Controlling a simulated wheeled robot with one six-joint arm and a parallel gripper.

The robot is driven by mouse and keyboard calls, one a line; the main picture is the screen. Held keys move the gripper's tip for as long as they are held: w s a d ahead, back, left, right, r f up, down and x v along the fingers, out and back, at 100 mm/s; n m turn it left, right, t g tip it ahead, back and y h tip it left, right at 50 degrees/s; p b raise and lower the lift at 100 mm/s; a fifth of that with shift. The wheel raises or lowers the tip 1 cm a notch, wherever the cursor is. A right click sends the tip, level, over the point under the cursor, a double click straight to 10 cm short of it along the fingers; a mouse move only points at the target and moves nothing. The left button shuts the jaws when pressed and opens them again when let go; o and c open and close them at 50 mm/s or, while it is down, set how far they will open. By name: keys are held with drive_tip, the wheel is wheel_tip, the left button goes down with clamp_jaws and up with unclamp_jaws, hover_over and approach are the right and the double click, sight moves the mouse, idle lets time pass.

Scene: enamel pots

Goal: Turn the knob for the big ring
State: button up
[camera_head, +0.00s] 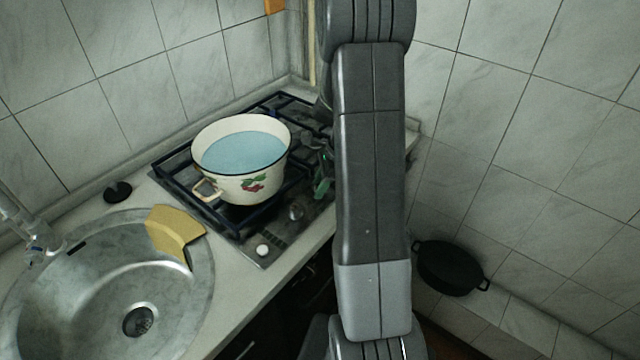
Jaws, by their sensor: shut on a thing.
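The gas hob (247,246) is set in the counter, with black grates over its rings. A white knob (262,250) sits at its near front corner, and a grey metal knob (296,212) is farther back along the front strip. My gripper (321,188), dark with green parts, is at the far end of this strip, partly behind my arm. It is shut on a knob there, which its fingers largely hide. A cream enamel pot (240,187) with blue water stands upright on the grate and hides the rings beneath, so I cannot tell their sizes.
A round steel sink (185,300) with a tap (40,240) is at the left. A yellow cloth (172,232) lies over its rim, and a black stopper (117,191) is behind. A black pan (450,268) is at the lower right. Tiled walls close the back and right.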

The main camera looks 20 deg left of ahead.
drive_tip(key=n+g, duration=0.1)
drive_tip(key=n, duration=0.3)
drive_tip(key=shift+w+a+h, duration=0.1)
drive_tip(key=shift+h, duration=0.3)
drive_tip(key=n+g+h, duration=0.1)
drive_tip(key=n, duration=0.3)
drive_tip(key=shift+a+n, duration=0.1)
drive_tip(key=shift+n, duration=0.2)
drive_tip(key=n+h, duration=0.2)
drive_tip(key=n, duration=0.2)
drive_tip(key=shift+w+a, duration=0.1)
drive_tip(key=n+h, duration=0.2)
drive_tip(key=n, duration=0.3)
drive_tip(key=shift+a, duration=0.1)
drive_tip(key=o, duration=1)
